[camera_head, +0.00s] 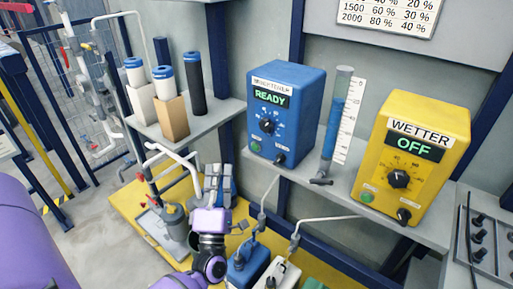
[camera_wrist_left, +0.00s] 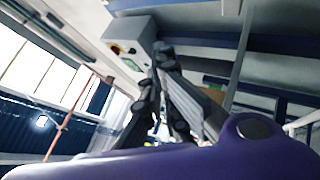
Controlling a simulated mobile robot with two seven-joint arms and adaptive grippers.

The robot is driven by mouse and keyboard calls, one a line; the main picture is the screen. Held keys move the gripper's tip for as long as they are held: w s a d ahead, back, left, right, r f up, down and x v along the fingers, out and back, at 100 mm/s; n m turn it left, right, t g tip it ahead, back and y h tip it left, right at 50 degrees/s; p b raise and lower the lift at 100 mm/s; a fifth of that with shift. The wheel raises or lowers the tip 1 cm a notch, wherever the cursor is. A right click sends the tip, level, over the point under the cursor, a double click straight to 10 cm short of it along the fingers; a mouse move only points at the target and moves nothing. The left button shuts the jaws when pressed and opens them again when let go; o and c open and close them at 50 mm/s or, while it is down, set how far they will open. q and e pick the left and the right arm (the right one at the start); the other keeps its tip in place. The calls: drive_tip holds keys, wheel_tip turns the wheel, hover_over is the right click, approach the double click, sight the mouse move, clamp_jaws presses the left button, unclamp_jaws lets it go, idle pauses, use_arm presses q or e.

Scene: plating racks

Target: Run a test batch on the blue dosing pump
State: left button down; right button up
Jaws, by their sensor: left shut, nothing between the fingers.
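The blue dosing pump (camera_head: 300,95) stands on the grey shelf in the head view. Its display (camera_head: 270,97) reads READY. Below are a black dial (camera_head: 268,125), a green button (camera_head: 255,146) and a black knob (camera_head: 279,159). A clear graduated cylinder (camera_head: 335,120) with blue liquid stands right of the pump, with a black valve handle (camera_head: 321,182) at its foot. My left gripper (camera_head: 218,172) is shut and empty, below and left of the pump, apart from it. Its fingers also show in the left wrist view (camera_wrist_left: 162,55). My right gripper is not in view.
A yellow pump (camera_head: 440,120) marked WETTER reads OFF to the right. Several capped filter cartridges (camera_head: 194,85) are on the left shelf. White tubes, a blue container (camera_head: 248,262) and a white container (camera_head: 282,274) are below. A chart (camera_head: 390,14) hangs above.

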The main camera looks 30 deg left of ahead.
sight(255, 147)
use_arm(q)
drive_tip(key=w+b, duration=0.2)
drive_tip(key=w, duration=0.6)
drive_tip(key=shift+w+d, duration=0.3)
drive_tip(key=shift+w, duration=0.1)
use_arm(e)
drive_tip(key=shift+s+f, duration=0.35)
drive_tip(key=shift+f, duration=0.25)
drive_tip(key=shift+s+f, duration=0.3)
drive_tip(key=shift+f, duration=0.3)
use_arm(q)
drive_tip(key=shift+w, duration=0.15)
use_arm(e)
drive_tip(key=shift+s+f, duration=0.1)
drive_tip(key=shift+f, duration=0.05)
use_arm(q)
drive_tip(key=shift+w+b, duration=0.3)
drive_tip(key=shift+b, duration=0.1)
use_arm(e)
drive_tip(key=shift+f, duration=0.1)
